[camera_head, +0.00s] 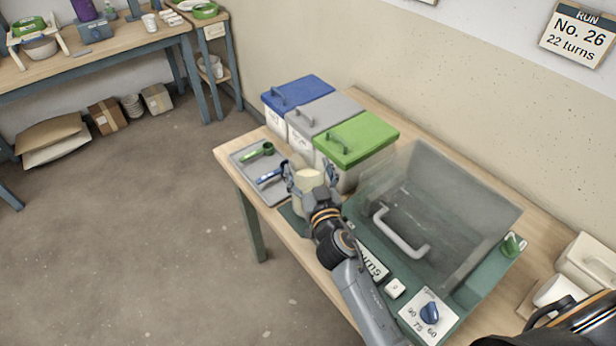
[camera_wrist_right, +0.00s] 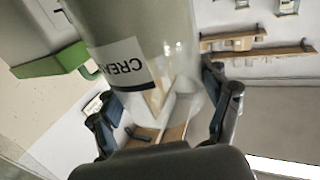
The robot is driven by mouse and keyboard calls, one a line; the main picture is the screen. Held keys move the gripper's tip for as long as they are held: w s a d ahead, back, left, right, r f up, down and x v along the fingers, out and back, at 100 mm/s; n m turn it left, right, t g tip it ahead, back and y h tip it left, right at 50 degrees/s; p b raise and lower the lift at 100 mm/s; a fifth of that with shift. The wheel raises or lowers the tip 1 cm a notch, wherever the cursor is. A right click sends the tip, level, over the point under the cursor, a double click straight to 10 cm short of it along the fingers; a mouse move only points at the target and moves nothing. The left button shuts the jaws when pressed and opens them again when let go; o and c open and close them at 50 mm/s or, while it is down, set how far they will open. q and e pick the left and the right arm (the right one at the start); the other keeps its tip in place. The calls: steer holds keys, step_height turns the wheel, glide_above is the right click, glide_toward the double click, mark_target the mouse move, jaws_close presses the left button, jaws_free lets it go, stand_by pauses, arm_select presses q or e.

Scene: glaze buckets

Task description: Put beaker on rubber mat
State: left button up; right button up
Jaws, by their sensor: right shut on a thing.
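The beaker (camera_head: 309,181) is a clear vessel with cream-coloured contents, near the left front of the wooden table. My right gripper (camera_head: 311,174) is shut on it, with a finger on either side. In the right wrist view the beaker (camera_wrist_right: 140,22) fills the top middle, with a white label reading "CREA", the rest cut off. The right gripper's fingers (camera_wrist_right: 165,105) flank it there. A dark green surface (camera_head: 291,214) shows beside and below the beaker; I cannot tell whether it is the rubber mat. The beaker's base is hidden by my gripper. My left gripper is out of view.
A grey tray (camera_head: 247,165) holds a green scoop (camera_head: 260,151) and a blue scoop (camera_head: 272,174). Blue-, grey- and green-lidded bins (camera_head: 356,139) stand behind. A clear box with a handle (camera_head: 440,225) stands right, near a blue dial (camera_head: 430,312). White containers stand far right.

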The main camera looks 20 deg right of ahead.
steer(key=shift+a+f, duration=0.1)
steer(key=shift+f, duration=0.75)
steer(key=shift+b, duration=0.3)
steer(key=o, duration=1.4)
steer(key=shift+f, duration=0.3)
steer(key=o, duration=0.4)
steer(key=shift+s+r, duration=0.1)
